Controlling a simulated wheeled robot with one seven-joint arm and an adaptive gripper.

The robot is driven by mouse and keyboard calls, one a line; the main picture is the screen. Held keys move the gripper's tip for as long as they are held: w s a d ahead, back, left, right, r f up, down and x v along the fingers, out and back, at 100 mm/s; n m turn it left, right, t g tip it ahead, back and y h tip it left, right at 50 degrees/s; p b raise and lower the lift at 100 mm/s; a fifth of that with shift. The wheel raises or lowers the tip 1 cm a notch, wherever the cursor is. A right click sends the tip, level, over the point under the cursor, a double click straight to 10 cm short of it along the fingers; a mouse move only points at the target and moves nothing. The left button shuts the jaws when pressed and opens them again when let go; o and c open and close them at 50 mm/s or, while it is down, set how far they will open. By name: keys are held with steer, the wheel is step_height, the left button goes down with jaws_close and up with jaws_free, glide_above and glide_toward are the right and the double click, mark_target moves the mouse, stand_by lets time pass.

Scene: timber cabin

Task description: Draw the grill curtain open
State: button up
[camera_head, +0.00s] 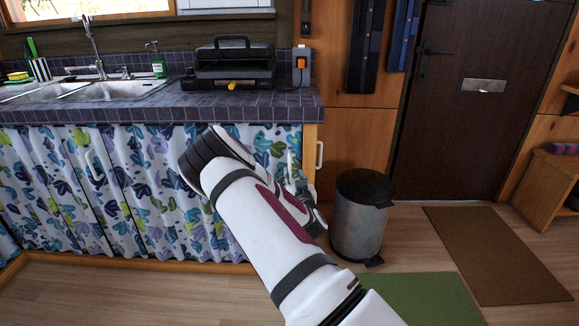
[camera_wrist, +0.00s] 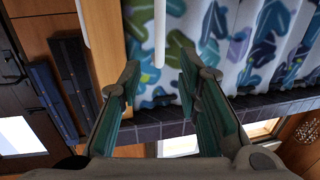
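The grill curtain (camera_head: 265,145), white with blue, green and purple leaves, hangs closed under the counter below the black grill (camera_head: 232,66). A white bar handle (camera_head: 290,163) is at its right end, partly hidden by my arm; it also shows in the wrist view (camera_wrist: 160,32). My gripper (camera_head: 299,185) is low in front of the curtain's right edge, largely hidden by my own arm in the head view. In the wrist view my gripper (camera_wrist: 160,68) is open, and the handle's end appears between the fingertips. I cannot tell whether they touch it.
A second white handle (camera_head: 319,155) is on the wooden panel just right of the curtain. Another curtain (camera_head: 50,190) with its handle (camera_head: 95,165) hangs under the sink. A metal bin (camera_head: 360,220) stands close to the right of my arm. The green mat (camera_head: 420,299) is clear.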

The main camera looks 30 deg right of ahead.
mark_target(290, 164)
steer(key=b+x, duration=0.2)
steer(key=x, duration=0.7)
jaws_close()
